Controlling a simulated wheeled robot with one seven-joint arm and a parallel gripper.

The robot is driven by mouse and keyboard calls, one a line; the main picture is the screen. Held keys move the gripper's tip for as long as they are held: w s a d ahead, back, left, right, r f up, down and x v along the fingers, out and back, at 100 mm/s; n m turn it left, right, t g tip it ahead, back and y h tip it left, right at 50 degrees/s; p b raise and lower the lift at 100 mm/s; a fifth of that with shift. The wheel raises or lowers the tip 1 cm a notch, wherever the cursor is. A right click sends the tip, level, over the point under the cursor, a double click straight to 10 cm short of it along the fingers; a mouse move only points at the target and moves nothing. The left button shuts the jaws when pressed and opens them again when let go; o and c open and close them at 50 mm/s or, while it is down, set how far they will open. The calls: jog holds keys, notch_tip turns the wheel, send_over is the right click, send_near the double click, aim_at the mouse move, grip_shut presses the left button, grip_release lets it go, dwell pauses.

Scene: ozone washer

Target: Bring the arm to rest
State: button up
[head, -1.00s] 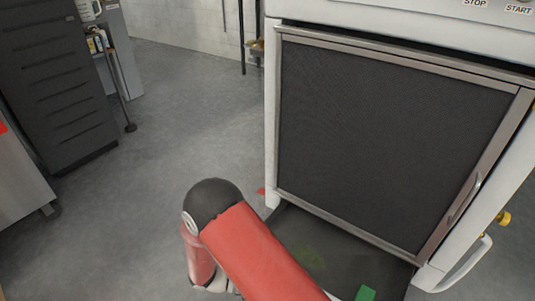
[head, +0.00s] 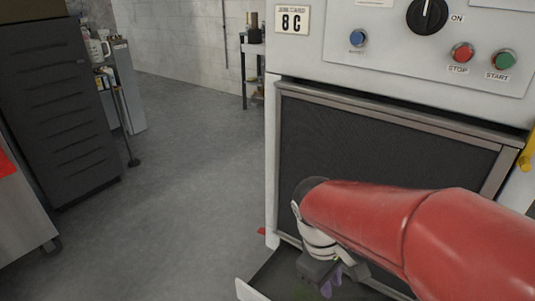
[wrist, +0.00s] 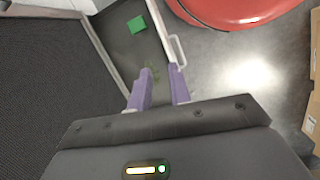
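My red arm (head: 430,225) reaches across the lower right of the head view, in front of the washer's dark door panel (head: 390,145). My gripper (head: 334,280) hangs low at its end, over the dark tray at the bottom of the washer. In the wrist view my gripper (wrist: 160,70) has two purple fingers with a clear gap between them and nothing held. A green block (wrist: 136,24) lies on the dark tray (wrist: 125,45), beyond the fingertips. The block is hidden in the head view.
The washer's control panel (head: 440,45) has a black knob (head: 427,15), a red stop button (head: 462,52) and a green start button (head: 503,60). A dark drawer cabinet (head: 60,110) stands at left. The grey floor (head: 170,210) between is clear. Cardboard boxes (wrist: 312,110) show at the wrist view's right.

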jog(key=s+d+r+m+t+y+p, duration=0.2)
jog(key=s+d+r+m+t, duration=0.1)
jog(key=r+m+t, duration=0.3)
notch_tip(320, 180, up, 4)
jog(key=s+m, duration=0.1)
jog(key=m, duration=0.1)
jog(key=shift+s+m+y, duration=0.3)
dwell(1.9)
